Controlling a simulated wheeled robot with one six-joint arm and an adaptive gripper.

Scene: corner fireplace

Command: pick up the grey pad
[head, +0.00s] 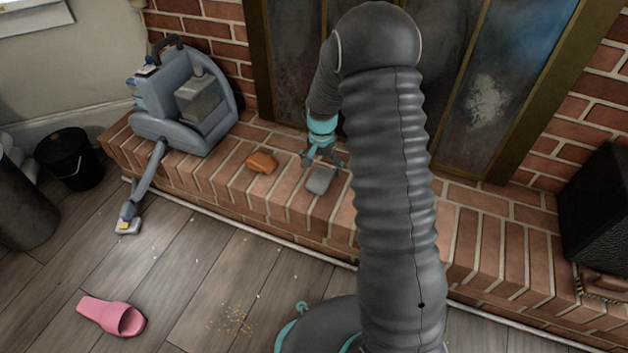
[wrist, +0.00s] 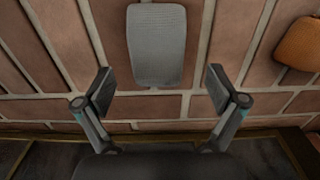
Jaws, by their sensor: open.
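The grey pad (head: 321,180) lies flat on the brick hearth ledge, just in front of my gripper (head: 322,158) in the head view. In the wrist view the pad (wrist: 156,46) is a light grey, rounded rectangle at the top middle. My gripper (wrist: 160,92) is open and empty there, its two fingers apart, with the pad beyond the fingertips and roughly centred between them. The fingers do not touch the pad. My arm hides part of the hearth to the right of the pad in the head view.
An orange-brown block (head: 262,162) lies on the hearth left of the pad; it also shows in the wrist view (wrist: 299,43). A grey-blue cleaning machine (head: 184,103) stands further left. The fireplace doors (head: 300,60) rise behind. A pink slipper (head: 112,316) lies on the floor.

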